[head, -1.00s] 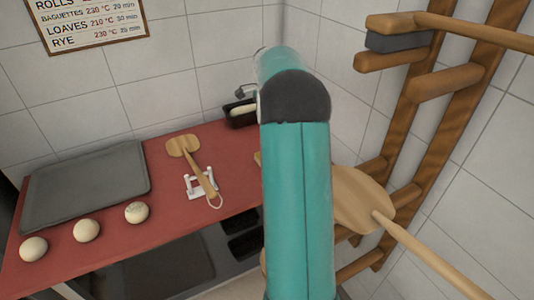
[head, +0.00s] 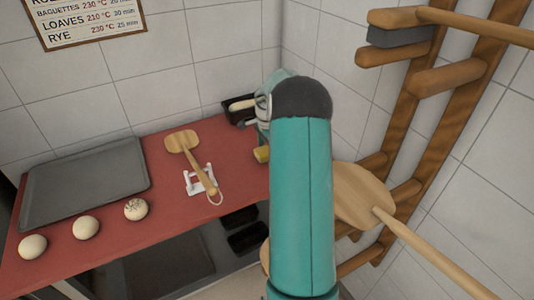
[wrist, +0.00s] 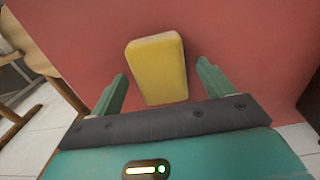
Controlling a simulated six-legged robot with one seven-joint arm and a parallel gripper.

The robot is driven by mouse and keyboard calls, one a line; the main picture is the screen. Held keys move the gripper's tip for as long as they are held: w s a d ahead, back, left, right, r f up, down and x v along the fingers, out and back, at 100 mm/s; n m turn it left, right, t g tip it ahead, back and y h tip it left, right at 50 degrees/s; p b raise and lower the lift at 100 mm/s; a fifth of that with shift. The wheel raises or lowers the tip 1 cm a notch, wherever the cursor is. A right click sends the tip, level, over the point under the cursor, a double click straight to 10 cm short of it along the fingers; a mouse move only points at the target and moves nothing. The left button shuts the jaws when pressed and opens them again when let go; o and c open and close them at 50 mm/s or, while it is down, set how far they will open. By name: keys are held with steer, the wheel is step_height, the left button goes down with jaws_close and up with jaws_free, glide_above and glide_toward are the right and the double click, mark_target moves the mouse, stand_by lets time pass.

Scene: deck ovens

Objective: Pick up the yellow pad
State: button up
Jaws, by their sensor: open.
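The yellow pad (wrist: 157,68) is a rounded block on the red counter top (wrist: 235,40) in the wrist view. My gripper (wrist: 160,85) is open, with one green finger on each side of the pad's near half. In the head view only a small part of the pad (head: 262,154) shows beside my arm, which hides the rest and most of the gripper.
A wooden paddle (head: 184,147) rests on a white stand (head: 197,183) left of the pad. A black tin (head: 240,112) stands behind. A grey tray (head: 85,182) and dough balls (head: 86,228) lie left. A wall rack (head: 404,120) with a peel (head: 362,195) is right.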

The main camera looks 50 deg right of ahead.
steer(key=shift+f, duration=0.5)
steer(key=c, duration=1.1)
steer(key=shift+r, duration=0.1)
steer(key=shift+r, duration=0.5)
step_height(320, 180, up, 2)
steer(key=s+a+r, duration=0.2)
steer(key=a+r, duration=0.1)
steer(key=s+a+r, duration=0.3)
steer(key=a, duration=0.1)
steer(key=s+a+r, duration=0.3)
steer(key=a+r, duration=0.1)
steer(key=shift+s+a, duration=0.1)
steer(key=shift+s, duration=0.1)
